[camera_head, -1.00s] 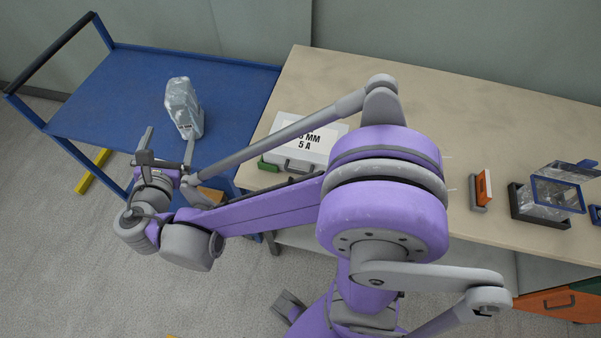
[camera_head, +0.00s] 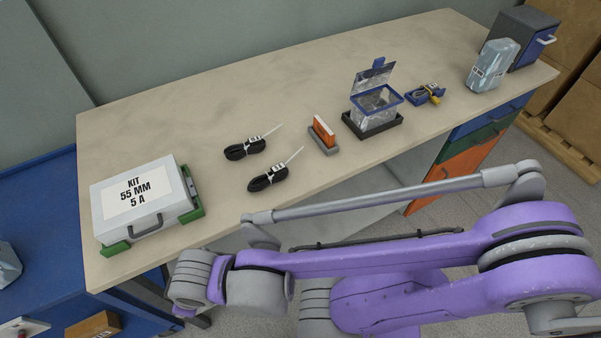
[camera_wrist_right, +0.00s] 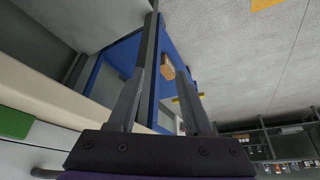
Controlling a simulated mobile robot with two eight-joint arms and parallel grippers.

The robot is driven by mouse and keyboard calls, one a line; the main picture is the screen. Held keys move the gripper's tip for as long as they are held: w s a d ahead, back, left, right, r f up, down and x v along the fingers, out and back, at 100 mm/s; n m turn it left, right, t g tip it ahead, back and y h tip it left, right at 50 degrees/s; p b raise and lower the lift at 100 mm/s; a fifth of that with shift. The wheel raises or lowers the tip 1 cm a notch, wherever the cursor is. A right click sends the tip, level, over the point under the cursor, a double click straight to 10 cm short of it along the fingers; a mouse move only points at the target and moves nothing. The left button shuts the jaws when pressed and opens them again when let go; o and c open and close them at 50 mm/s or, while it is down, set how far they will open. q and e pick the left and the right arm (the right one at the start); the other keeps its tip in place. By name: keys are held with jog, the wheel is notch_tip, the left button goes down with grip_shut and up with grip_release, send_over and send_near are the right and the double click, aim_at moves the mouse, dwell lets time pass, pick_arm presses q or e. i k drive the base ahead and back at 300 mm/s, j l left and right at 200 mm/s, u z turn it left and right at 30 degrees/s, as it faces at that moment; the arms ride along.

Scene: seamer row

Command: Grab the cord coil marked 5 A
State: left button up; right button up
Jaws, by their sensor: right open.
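Two black cord coils lie on the beige bench top in the head view: one farther back (camera_head: 245,148), one nearer the front edge (camera_head: 268,178). Each has a white tag end sticking out to the right and small printing that is too small to read, so I cannot tell which is marked 5 A. My right gripper (camera_wrist_right: 162,75) shows in the right wrist view, open with nothing between its fingers, beyond the bench's edge. In the head view my arm crosses the front of the bench; its jaws do not show. My left gripper is not in view.
A white case marked "KIT 55 MM 5 A" (camera_head: 140,200) stands in a green holder at the bench's left. Right of the coils are an orange item (camera_head: 324,131), an open clear box (camera_head: 378,102) and a blue tray (camera_head: 427,95). A blue cart (camera_head: 40,220) adjoins the left.

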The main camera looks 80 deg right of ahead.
aim_at(279, 172)
jog(key=l+z, duration=0.1)
jog(key=z, duration=0.4)
jog(key=l+z, duration=0.1)
jog(key=z, duration=0.35)
jog(key=l+z, duration=0.1)
jog(key=z, duration=0.4)
jog(key=l+z, duration=0.1)
jog(key=z, duration=0.35)
jog(key=l+z, duration=0.1)
jog(key=z, duration=0.4)
